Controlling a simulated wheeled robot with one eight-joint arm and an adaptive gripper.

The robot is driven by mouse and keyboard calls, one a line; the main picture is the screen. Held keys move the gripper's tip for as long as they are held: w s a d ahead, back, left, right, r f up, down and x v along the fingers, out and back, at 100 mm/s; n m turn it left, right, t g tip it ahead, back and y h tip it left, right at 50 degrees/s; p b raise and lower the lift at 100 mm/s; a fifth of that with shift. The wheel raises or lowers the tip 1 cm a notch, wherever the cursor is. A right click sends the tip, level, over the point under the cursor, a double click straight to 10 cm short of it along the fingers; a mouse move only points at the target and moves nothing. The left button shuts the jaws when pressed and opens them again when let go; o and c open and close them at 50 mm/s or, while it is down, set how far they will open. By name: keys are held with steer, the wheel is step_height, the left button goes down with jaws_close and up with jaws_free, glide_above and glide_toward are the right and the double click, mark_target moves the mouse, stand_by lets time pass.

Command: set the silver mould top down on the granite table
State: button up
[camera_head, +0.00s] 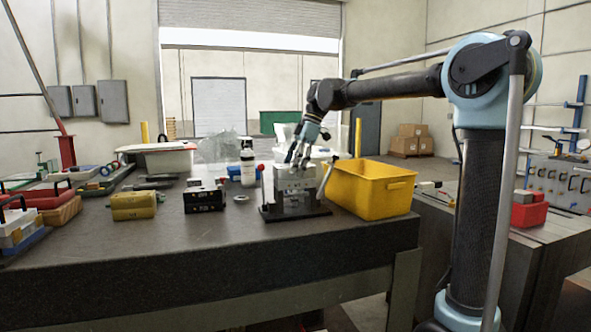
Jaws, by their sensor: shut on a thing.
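The silver mould top (294,180) is a grey metal block at the right of the granite table (150,238). It sits on or just above a mould base (294,212) with a dark plate under it; I cannot tell whether there is a gap. My gripper (298,163) points down onto the mould top and is shut on its upper part. The fingers hide some of its top face.
A yellow bin (376,190) stands close on the right. A black box (204,197), a yellow block (134,205) and a white bottle (248,165) are to the left. A red-knobbed lever (261,180) rises beside the mould. The table's front strip is clear.

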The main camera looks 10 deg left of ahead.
mark_target(290, 165)
steer(key=shift+r, duration=0.3)
steer(key=shift+r, duration=0.7)
steer(key=shift+r, duration=0.3)
steer(key=shift+r, duration=0.4)
steer(key=shift+r, duration=0.25)
